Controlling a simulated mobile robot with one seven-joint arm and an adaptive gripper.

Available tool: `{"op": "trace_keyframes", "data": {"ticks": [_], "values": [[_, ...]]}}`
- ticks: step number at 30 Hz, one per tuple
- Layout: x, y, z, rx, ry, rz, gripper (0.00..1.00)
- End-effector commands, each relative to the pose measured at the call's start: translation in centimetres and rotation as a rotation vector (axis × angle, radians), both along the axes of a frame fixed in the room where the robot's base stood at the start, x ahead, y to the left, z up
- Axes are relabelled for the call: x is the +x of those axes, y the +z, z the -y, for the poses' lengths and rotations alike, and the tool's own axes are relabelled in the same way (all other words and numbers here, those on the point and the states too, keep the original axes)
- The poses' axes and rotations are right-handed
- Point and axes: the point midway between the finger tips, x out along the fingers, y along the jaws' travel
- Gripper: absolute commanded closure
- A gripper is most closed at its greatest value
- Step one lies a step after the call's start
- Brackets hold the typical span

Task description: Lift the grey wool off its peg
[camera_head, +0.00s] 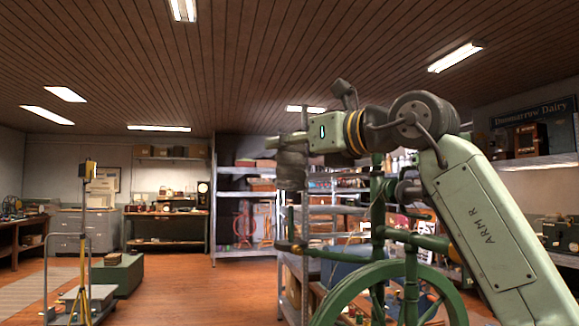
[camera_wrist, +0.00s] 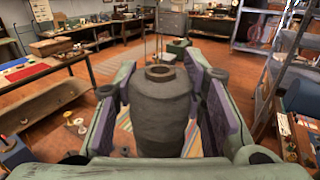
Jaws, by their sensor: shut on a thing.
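The grey wool (camera_wrist: 160,118) is a dark grey wound bobbin with a tan ring and a hole at its top end. It fills the middle of the wrist view. The purple-padded fingers of my gripper (camera_wrist: 160,100) are shut on it from both sides. In the head view my gripper (camera_head: 300,150) reaches left, with the dark grey wool (camera_head: 291,172) at its end. The green spinning wheel (camera_head: 385,275) stands below and right of it. I cannot tell which part is the wool's peg, or whether the wool is clear of it.
Metal shelves (camera_head: 245,170) with boxes stand behind. A trolley (camera_head: 85,300) and a green box (camera_head: 118,272) are at left on open wooden floor. In the wrist view a wooden bench (camera_wrist: 45,118) is at left and a metal frame (camera_wrist: 275,70) at right.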

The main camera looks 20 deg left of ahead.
Motion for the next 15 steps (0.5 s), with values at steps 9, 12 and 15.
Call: {"op": "trace_keyframes", "data": {"ticks": [9,12,15], "values": [[0.0,1.8,0.0,0.000,0.000,0.000,0.81],[0.0,1.8,0.0,0.000,0.000,0.000,0.81],[0.0,1.8,0.0,0.000,0.000,0.000,0.81]]}}
